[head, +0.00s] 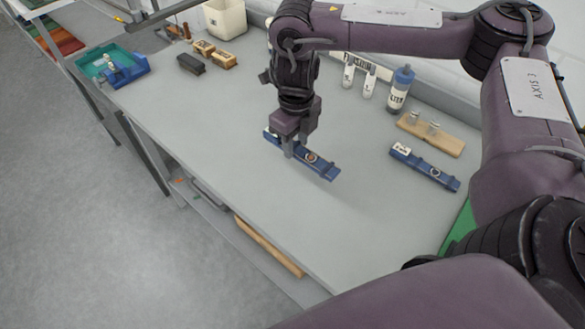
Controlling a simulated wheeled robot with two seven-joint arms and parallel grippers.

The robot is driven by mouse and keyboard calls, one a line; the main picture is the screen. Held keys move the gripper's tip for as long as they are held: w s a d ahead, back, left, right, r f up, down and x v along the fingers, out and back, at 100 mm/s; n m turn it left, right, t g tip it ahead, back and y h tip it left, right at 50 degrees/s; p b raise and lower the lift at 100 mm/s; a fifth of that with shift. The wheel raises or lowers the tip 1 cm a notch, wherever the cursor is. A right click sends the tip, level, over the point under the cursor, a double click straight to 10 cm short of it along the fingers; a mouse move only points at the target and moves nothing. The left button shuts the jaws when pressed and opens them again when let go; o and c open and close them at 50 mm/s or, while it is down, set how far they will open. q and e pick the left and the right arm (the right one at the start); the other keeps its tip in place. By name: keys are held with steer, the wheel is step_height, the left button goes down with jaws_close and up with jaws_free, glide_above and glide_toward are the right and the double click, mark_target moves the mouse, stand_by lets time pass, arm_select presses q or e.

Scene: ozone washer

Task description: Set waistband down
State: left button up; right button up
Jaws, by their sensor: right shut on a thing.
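The waistband, a blue strip (322,168) with a pale left end and a round ring on top, lies lengthwise under my right gripper (293,143). The gripper points down and is shut on the strip left of its middle. The strip is at or just above the grey table; I cannot tell whether it touches. A similar blue strip (437,175) with a white label and a ring lies on the table to the right, apart from the gripper. My left gripper is not in view.
A wooden block with metal cylinders (430,134), a blue bottle (400,88) and white bottles (358,78) stand behind. Brushes (191,64), a white bin (225,18) and a teal tray (90,66) are at the far left. The table (240,170) is clear in front.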

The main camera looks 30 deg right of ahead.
steer(key=b, duration=0.1)
glide_above(295, 178)
step_height(295, 178, down, 7)
step_height(295, 178, down, 3)
steer(key=shift+s+f+b, duration=0.1)
steer(key=shift+b, duration=0.6)
steer(key=shift+f, duration=0.1)
steer(key=shift+f, duration=0.15)
steer(key=o, duration=1)
steer(key=shift+o, duration=0.2)
